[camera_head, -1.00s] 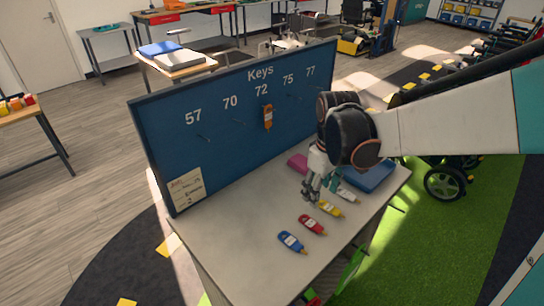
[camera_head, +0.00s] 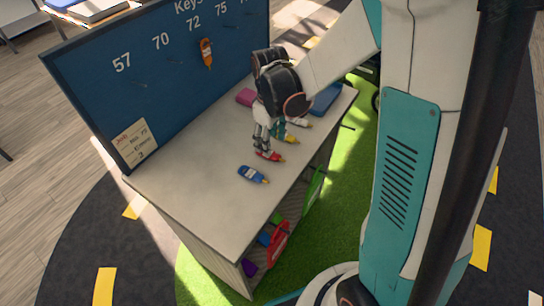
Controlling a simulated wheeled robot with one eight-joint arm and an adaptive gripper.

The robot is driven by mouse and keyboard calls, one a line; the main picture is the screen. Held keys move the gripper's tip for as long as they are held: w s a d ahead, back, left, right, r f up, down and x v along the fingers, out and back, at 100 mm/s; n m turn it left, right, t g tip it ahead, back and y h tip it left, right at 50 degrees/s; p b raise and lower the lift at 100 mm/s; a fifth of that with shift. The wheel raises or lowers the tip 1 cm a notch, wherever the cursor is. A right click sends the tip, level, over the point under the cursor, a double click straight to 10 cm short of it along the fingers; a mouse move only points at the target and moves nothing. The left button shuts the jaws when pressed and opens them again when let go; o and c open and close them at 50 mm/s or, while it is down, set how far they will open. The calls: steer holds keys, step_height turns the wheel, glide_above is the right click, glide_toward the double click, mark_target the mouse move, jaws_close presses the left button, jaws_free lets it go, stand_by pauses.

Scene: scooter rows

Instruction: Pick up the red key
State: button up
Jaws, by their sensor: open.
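The red key (camera_head: 270,157) lies on the white table top (camera_head: 200,185), between the blue key and the yellow key. My gripper (camera_head: 266,148) points down right over the red key and hides part of it. The jaws are open, with the fingertips at or just above the key. I cannot tell whether they touch it.
A blue key (camera_head: 252,174) lies nearer the front, a yellow key (camera_head: 291,139) and a white key (camera_head: 300,122) farther back. The blue key board (camera_head: 150,90) stands along the table's left edge with an orange key (camera_head: 206,52) hanging on it. A blue tray (camera_head: 326,98) sits at the back right.

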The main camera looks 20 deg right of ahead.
step_height(320, 180, down, 5)
steer(key=shift+b, duration=0.95)
steer(key=shift+r, duration=0.1)
steer(key=c, duration=0.9)
step_height(320, 180, up, 20)
steer(key=p, duration=0.6)
